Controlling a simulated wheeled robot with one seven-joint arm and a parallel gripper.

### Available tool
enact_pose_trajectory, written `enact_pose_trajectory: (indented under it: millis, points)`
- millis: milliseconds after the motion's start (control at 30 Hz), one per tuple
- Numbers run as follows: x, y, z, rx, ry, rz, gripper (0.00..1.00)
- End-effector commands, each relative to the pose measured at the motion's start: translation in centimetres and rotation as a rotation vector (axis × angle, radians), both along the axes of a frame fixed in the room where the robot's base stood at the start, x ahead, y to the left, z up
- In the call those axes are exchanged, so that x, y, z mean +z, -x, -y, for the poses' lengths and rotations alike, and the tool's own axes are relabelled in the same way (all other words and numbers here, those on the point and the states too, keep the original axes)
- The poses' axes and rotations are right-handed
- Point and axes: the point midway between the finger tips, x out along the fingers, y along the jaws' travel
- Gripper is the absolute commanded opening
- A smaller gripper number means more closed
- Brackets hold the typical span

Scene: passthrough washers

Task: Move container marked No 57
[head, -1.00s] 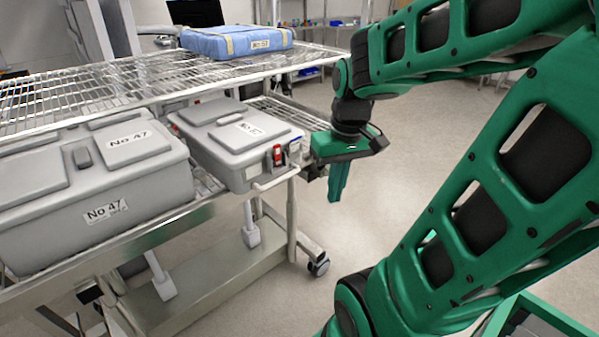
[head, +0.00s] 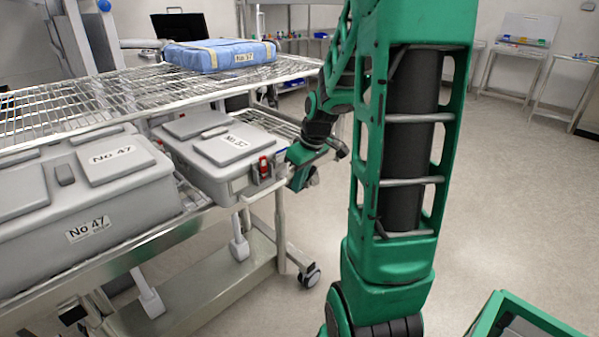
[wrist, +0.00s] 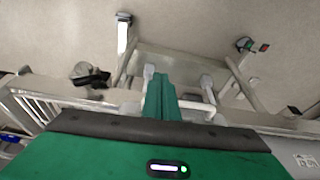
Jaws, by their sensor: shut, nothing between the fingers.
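A grey lidded container (head: 228,148) sits on the cart's lower rack in the head view. Its lid label looks like No 57, but the small print is hard to read. A red latch (head: 263,166) is on its right end. My gripper (head: 300,184) is just right of that end, pointing down, with its fingers shut and empty. I cannot tell whether it touches the container or the cart. In the wrist view the shut fingers (wrist: 160,96) show against the cart frame and floor.
A larger grey container marked No 47 (head: 95,185) stands to the left on the same rack. A blue wrapped package (head: 215,55) lies on the wire shelf above. The cart has a caster (head: 309,275) at its right end. Open floor (head: 520,190) lies to the right.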

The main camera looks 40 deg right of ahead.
Motion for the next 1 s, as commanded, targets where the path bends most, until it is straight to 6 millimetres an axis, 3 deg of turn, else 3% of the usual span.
enact_pose_trajectory:
  millis: [133,400,867,1000]
  points:
    - [-2.8,-0.7,-0.1,0.0,-0.003,-0.005,0.0]
    - [-2.4,-4.0,-0.4,0.001,0.0,0.0,0.0]
    - [-2.4,-4.7,-0.4,-0.001,0.0,-0.001,0.0]
    - [-2.4,-6.2,-0.6,0.002,0.001,0.0,0.0]
